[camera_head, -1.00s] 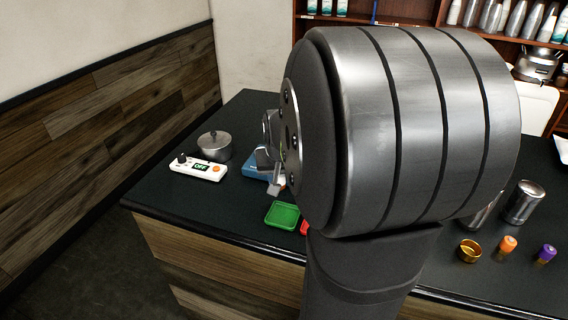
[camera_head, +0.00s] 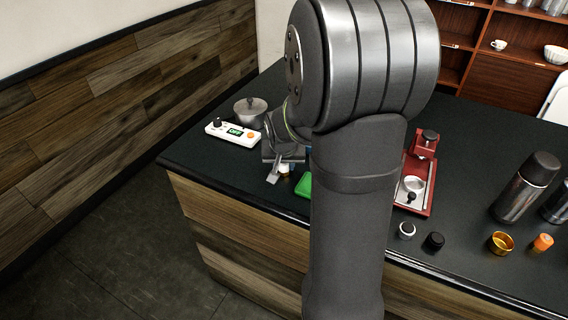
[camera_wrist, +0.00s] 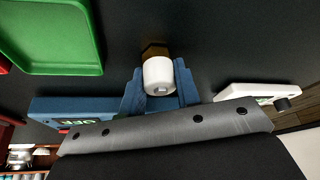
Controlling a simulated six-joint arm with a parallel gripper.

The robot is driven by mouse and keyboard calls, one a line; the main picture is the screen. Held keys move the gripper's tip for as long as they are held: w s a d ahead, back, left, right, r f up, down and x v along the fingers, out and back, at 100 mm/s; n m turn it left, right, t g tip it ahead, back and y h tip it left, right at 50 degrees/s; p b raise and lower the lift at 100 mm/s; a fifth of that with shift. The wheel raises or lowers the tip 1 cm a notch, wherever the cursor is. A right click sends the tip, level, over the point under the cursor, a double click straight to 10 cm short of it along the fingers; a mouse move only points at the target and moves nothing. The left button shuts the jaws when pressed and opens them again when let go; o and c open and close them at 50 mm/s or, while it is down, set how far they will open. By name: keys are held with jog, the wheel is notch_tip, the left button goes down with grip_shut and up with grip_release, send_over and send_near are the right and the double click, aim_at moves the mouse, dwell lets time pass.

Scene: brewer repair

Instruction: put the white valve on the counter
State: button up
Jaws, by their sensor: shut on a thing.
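The white valve (camera_wrist: 159,75) is a short white cylinder on a brown, brass-like part. It sits between the two jaws of my gripper (camera_wrist: 160,88), which is shut on it. In the head view the valve (camera_head: 285,169) shows small at the tip of my gripper (camera_head: 278,172), over the front left part of the dark counter (camera_head: 228,166). I cannot tell whether it touches the counter. My arm hides part of the counter.
A green tray (camera_wrist: 50,35) and a blue box reading OFF (camera_wrist: 50,107) are close by. A red machine (camera_head: 418,172) stands right of my arm. The counter's front edge is near.

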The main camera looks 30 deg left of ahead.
jog(key=shift+f, duration=0.1)
jog(key=o, duration=1.1)
jog(key=shift+c, duration=0.2)
jog(key=shift+s+r, duration=0.1)
jog(key=shift+r, duration=0.4)
jog(key=v, duration=1.1)
jog(key=shift+r, duration=0.1)
